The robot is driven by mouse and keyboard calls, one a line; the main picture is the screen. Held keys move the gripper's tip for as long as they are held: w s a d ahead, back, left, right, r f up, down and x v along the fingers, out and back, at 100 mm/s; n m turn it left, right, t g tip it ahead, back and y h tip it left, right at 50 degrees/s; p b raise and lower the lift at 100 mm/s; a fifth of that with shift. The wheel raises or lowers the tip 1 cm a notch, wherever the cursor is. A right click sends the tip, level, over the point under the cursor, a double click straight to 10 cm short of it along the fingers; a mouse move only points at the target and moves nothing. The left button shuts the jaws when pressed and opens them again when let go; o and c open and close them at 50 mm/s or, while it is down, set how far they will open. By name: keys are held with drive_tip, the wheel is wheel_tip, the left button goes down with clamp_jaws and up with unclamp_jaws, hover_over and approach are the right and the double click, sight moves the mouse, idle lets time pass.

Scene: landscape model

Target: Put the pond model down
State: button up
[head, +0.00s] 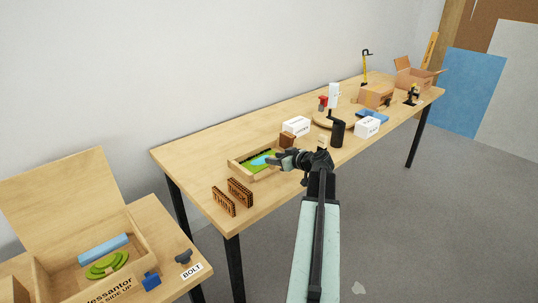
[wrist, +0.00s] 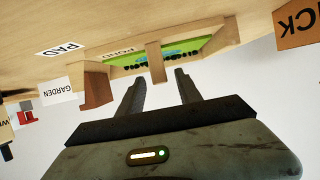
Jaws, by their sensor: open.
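The pond model (head: 256,172) is a shallow wooden tray with green and blue inside. It sits on the long wooden table (head: 190,150), near its left end. In the wrist view the pond model (wrist: 190,53) appears upside down, with a POND label and a wooden tab pointing toward my gripper. My gripper (head: 276,160) is at the right side of the tray.
Two brown brick-patterned pieces (head: 239,193) stand in front of the tray. A brown block (head: 287,141) and a white box (head: 296,125) stand behind it. A black bottle-like object (head: 337,132) is to the right. An open wooden box (head: 60,266) sits on the lower left table.

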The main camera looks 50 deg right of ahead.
drive_tip(key=p+v, duration=0.1)
drive_tip(key=v, duration=0.5)
drive_tip(key=shift+r+p, duration=0.1)
drive_tip(key=shift+p, duration=0.25)
drive_tip(key=shift+s, duration=0.2)
